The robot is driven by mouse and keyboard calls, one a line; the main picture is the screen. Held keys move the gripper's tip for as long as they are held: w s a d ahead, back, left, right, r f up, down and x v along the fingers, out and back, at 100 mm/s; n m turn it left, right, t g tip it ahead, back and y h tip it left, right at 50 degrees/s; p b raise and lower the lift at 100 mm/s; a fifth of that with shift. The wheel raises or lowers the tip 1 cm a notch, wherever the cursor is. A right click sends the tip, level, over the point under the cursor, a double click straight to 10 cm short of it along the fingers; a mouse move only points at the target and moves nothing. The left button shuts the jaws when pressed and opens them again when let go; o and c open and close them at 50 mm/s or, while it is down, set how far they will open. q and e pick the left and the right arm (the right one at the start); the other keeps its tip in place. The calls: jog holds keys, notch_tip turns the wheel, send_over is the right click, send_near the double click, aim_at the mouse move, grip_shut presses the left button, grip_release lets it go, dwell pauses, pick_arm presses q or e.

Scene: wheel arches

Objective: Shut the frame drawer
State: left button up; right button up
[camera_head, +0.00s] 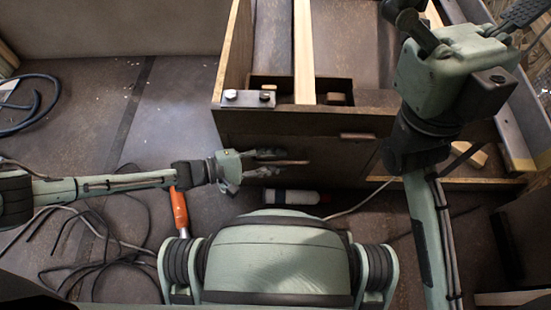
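The brown wooden frame (235,128) stands ahead of me. Its front panel carries two short handles, one at the left (292,162) and one at the right (358,137). Which panel edges belong to the drawer is hard to tell, and I see no clear gap. My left gripper (268,163) reaches in from the left at the left handle. Its fingers are apart, one on the far side and one on the near side of the handle; contact is unclear. My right gripper (462,18) is raised at the upper right, close to the camera, its fingers spread and empty.
A white-and-dark bottle-like thing (292,197) lies on the floor below the panel. An orange-handled tool (179,210) and tangled cables (110,240) lie under and near my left arm. The floor at the left is mostly clear.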

pick_arm(q)
jog(key=shift+s+a, duration=0.1)
jog(key=v, duration=1.1)
jog(key=shift+a, duration=0.4)
jog(key=shift+r, duration=0.15)
jog(key=shift+s, duration=0.1)
